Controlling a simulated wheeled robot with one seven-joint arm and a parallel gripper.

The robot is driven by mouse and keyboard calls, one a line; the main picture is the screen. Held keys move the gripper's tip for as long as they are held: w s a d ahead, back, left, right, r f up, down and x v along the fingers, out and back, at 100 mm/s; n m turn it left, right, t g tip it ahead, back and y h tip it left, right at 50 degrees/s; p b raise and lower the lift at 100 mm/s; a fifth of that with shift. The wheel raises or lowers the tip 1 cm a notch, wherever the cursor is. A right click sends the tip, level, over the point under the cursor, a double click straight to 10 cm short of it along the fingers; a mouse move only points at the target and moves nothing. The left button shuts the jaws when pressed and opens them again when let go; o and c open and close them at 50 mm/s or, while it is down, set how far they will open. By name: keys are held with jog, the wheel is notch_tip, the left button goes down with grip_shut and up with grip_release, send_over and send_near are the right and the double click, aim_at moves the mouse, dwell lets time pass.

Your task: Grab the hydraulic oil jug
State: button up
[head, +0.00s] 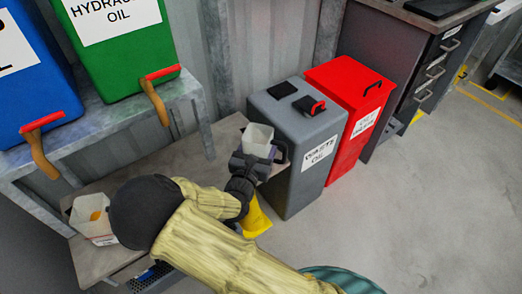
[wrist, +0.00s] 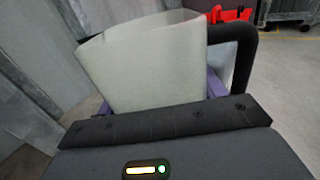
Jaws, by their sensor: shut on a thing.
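A pale, open-topped jug (head: 258,139) with a dark handle is in my gripper (head: 252,163), near the grey bin's left side in the head view. My gripper is shut on the jug, which stands roughly upright. In the wrist view the same jug (wrist: 140,65) fills the middle, tilted slightly, with its black handle on the right. No label shows on its visible side, and its contents cannot be seen. A second white container (head: 93,222) with orange inside stands on the low bench at the left, apart from my gripper.
A green hydraulic oil tank (head: 130,60) and a blue tank (head: 35,85) sit on a metal rack with taps. A grey waste oil bin (head: 298,150) and a red bin (head: 350,115) stand right of the gripper. Floor at the right is clear.

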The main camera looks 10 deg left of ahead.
notch_tip(320, 180, up, 10)
jog(key=p, duration=0.4)
dwell(0.6)
